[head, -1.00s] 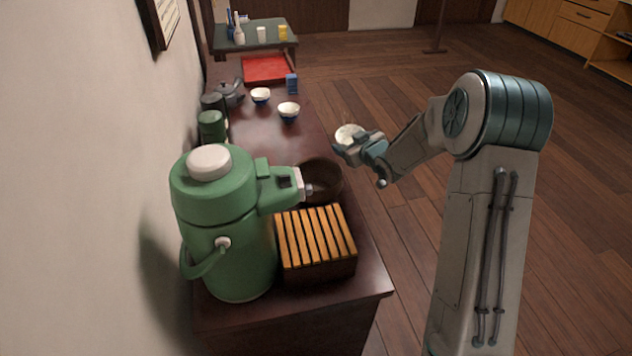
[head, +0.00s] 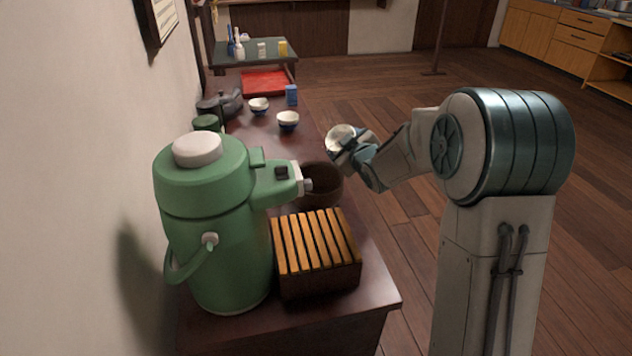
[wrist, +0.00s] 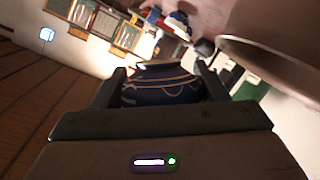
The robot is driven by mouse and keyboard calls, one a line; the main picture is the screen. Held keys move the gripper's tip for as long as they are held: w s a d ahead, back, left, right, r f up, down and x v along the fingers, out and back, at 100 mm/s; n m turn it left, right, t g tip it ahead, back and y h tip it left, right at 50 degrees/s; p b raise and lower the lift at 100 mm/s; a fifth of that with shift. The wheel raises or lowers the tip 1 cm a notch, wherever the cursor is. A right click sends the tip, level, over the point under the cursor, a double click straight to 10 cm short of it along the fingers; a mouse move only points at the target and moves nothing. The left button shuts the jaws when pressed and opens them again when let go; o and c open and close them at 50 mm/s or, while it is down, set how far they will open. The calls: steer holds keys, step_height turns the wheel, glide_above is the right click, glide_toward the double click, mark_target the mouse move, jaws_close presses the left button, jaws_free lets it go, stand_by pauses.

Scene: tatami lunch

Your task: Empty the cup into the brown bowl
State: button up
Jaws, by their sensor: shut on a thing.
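My gripper (head: 350,146) is shut on a cup (head: 340,134), pale inside, held in the air beside and above the brown bowl. In the wrist view the cup (wrist: 160,88) shows a dark blue outside with thin pale lines, between the two fingers. The brown bowl (head: 326,186) stands on the dark table behind the slatted box; the green air pot's spout hides part of its left side. A large brown rounded rim at the upper right of the wrist view looks like the bowl (wrist: 285,60). The cup's contents cannot be made out.
A green air pot (head: 215,220) and a slatted wooden box (head: 316,245) stand at the near end of the table (head: 375,290). Two blue-and-white cups (head: 288,121), a blue box (head: 292,95), a dark teapot (head: 222,103) and a red tray (head: 265,84) lie farther back.

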steer(key=shift+s+a+r+n+t+b, duration=0.1)
steer(key=shift+s+a+n+t+b, duration=0.15)
steer(key=shift+b, duration=0.35)
steer(key=shift+a+r+n+t+b, duration=0.15)
steer(key=shift+n+b, duration=0.2)
steer(key=shift+b, duration=0.25)
steer(key=shift+r, duration=0.25)
steer(key=shift+s+r+n+t+b, duration=0.1)
steer(key=shift+r+n+t+b, duration=0.2)
steer(key=shift+n+b, duration=0.3)
steer(key=shift+s+a, duration=0.1)
steer(key=shift+s, duration=0.05)
steer(key=shift+s+r+n+b, duration=0.1)
steer(key=shift+s+n+b, duration=0.05)
steer(key=shift+n+b, duration=0.15)
steer(key=shift+s+a+b, duration=0.25)
steer(key=shift+b, duration=0.1)
steer(key=shift+f+n, duration=0.2)
steer(key=shift+n, duration=0.1)
steer(key=shift+s+t, duration=0.1)
steer(key=shift+t, duration=0.2)
